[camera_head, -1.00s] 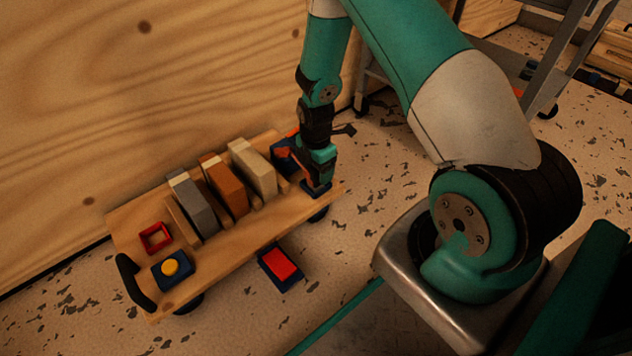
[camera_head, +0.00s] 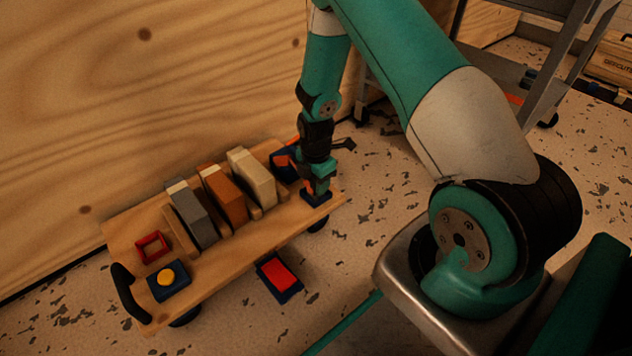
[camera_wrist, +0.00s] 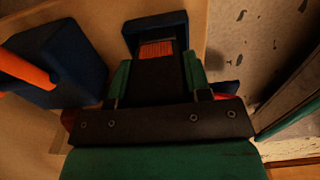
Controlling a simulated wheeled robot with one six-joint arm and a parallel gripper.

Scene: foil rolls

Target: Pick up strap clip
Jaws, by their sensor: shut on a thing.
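The strap clip (camera_head: 316,199) looks like a small dark blue piece at the right end of the wooden cart. In the wrist view its blue frame (camera_wrist: 155,21) lies ahead of the fingers, with an orange ribbed part inside it. My gripper (camera_head: 318,187) points down on it. In the wrist view my gripper (camera_wrist: 157,72) has its green fingers on either side of the clip's body, shut on it. The palm hides the near part of the clip. I cannot tell whether the clip touches the cart's board.
The wooden cart (camera_head: 232,262) carries upright grey, orange and cream blocks (camera_head: 224,196), a red frame (camera_head: 151,248) and a blue piece with a yellow knob (camera_head: 168,281). A blue-and-orange block (camera_head: 284,164) stands close to my gripper. A red-and-blue piece (camera_head: 279,277) lies on the floor.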

